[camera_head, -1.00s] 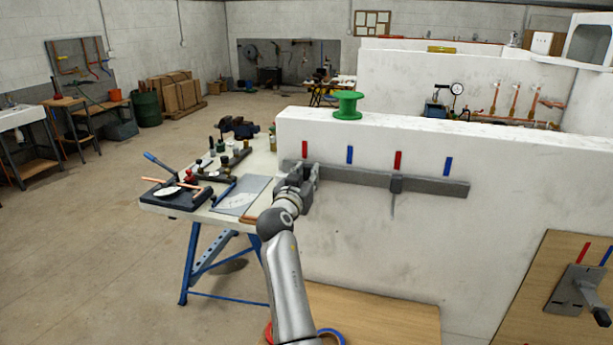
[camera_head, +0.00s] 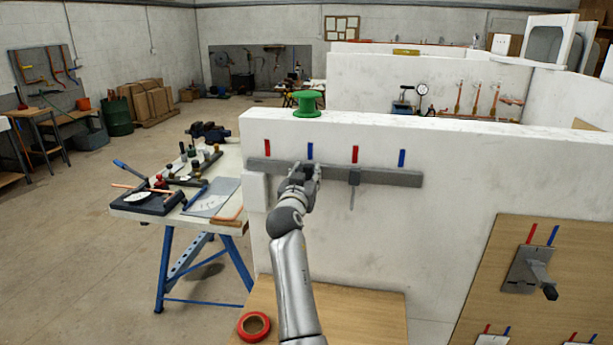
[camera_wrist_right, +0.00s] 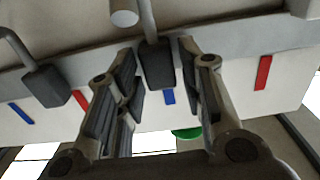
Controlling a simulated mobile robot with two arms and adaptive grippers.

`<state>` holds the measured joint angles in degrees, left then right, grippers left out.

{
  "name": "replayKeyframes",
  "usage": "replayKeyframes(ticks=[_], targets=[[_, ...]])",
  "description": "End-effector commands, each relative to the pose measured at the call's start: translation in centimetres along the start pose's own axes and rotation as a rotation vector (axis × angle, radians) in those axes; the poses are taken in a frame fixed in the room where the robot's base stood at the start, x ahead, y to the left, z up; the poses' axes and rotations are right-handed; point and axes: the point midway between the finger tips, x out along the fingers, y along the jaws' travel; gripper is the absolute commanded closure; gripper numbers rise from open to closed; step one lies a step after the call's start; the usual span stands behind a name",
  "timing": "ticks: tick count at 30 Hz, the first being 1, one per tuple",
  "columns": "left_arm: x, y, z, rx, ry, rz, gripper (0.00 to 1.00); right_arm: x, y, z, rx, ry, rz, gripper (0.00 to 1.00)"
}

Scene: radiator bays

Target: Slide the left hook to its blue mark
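A grey rail (camera_head: 395,176) runs along the white wall, with red and blue marks above it. My right gripper (camera_head: 304,172) is at the rail just below the left blue mark (camera_head: 311,151). In the right wrist view my right gripper (camera_wrist_right: 160,85) has its fingers closed in on both sides of the left hook's dark slider (camera_wrist_right: 157,66). The left blue mark (camera_wrist_right: 168,97) shows roughly in line with that slider; exact alignment is hard to tell. In the head view the gripper hides the left hook. My left gripper is out of view.
The right hook (camera_head: 354,177) hangs under the right red mark (camera_head: 355,154). A green spool (camera_head: 307,103) stands on the wall top. A workbench (camera_head: 230,212) with tools is at left. A board with a lever (camera_head: 535,270) is at right. Red tape (camera_head: 254,326) lies below.

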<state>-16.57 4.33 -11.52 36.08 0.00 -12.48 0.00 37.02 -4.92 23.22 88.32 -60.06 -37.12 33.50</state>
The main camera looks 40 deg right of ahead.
Motion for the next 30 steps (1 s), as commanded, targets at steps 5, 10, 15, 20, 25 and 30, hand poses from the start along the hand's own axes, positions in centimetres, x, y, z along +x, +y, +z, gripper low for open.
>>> replayKeyframes(ticks=[5, 10, 15, 20, 25, 30], targets=[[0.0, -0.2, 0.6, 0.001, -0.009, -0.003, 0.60, 0.0, 0.0, 0.0, 0.000, 0.000, 0.000, 0.54], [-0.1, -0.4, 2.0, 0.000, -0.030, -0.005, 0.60, 0.0, 0.0, -0.1, 0.001, 0.000, 0.000, 0.54], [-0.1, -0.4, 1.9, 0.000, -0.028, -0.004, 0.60, 0.0, 0.0, -1.8, 0.005, 0.004, 0.001, 0.54], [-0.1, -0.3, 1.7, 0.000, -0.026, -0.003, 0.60, 0.0, 0.0, -4.9, 0.005, 0.005, 0.000, 0.54], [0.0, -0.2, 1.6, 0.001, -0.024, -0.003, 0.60, 0.0, 0.0, -7.9, 0.004, 0.003, 0.000, 0.54], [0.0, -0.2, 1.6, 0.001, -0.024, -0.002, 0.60, 0.1, 0.0, -9.6, 0.001, 0.001, 0.000, 0.54]])
